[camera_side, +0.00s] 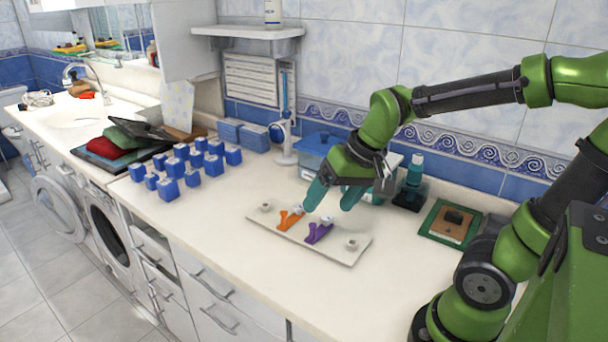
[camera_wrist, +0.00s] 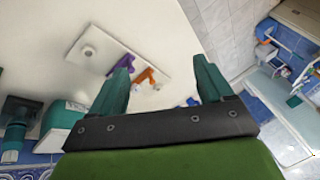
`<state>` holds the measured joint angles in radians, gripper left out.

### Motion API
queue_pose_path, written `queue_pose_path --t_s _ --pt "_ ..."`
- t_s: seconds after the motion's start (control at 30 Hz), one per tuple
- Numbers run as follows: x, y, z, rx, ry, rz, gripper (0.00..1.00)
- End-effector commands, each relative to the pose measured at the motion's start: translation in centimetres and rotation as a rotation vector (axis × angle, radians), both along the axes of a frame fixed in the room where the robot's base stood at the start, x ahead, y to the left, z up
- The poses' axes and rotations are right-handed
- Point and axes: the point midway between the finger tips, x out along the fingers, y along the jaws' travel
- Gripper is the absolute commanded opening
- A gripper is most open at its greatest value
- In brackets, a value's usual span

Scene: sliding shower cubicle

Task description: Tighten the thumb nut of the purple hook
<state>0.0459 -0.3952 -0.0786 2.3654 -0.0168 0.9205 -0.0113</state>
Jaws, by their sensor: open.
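The purple hook (camera_side: 317,234) sits on a white plate (camera_side: 279,235) on the counter, beside an orange hook (camera_side: 289,221). A small pale knob (camera_side: 327,220), probably its thumb nut, shows at the purple hook's upper end. My gripper (camera_side: 331,198) points down above the plate, its teal fingers apart with nothing between them. It is above and behind the hooks, apart from them. In the wrist view the purple hook (camera_wrist: 117,65) is partly hidden by the left finger, and the orange hook (camera_wrist: 149,75) shows between the fingers. The purple hook's nut is not clear there.
Pale round knobs (camera_side: 351,244) stand at the plate's ends. Several blue blocks (camera_side: 168,190) stand to the left. A blue-lidded box (camera_side: 318,143) and a teal bottle (camera_side: 415,171) stand behind, and a green-framed board (camera_side: 450,223) lies right. The counter in front of the plate is clear.

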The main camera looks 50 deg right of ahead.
Motion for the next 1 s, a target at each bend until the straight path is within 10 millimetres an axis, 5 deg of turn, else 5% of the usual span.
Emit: queue_pose_path --t_s 0.3,1.0 --pt "-4.4 3.3 3.1 -0.03 -0.208 0.096 0.8" --pt "-4.5 3.5 3.9 -0.032 -0.236 0.103 0.8"
